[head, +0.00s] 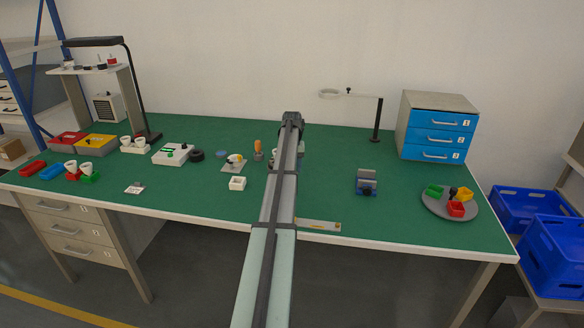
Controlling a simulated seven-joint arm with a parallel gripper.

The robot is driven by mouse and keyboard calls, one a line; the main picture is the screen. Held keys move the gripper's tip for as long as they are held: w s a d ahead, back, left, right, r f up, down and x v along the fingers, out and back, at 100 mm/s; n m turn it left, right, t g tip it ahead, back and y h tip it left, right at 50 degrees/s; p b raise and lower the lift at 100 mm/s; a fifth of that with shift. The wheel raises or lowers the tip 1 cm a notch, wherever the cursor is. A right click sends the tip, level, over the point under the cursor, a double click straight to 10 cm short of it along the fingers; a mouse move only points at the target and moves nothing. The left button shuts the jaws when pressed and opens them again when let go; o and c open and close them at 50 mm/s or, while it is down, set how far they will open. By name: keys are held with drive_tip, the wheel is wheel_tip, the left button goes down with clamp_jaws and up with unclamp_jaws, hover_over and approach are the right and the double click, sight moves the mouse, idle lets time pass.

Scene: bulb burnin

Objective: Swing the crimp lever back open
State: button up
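No crimp lever can be picked out with certainty at this size. A small grey and blue device with a dark part at its front (367,182) stands on the green bench right of my arm. Another small device (302,150) is mostly hidden behind my arm, with only bits showing on either side. I cannot tell which one carries the crimp lever, or how a lever stands. My arm reaches from the bottom edge over the bench to a dark joint at its far end. My gripper's fingers do not show; they seem hidden behind the arm.
Left of the arm are a white block (237,183), an orange-handled item (258,150) and a white box (171,154). At right are a round tray (436,207) with small bins and a blue drawer unit (436,139). A ring on a stand (376,120) rises at the back.

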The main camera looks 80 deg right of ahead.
clamp_jaws()
idle(0.4)
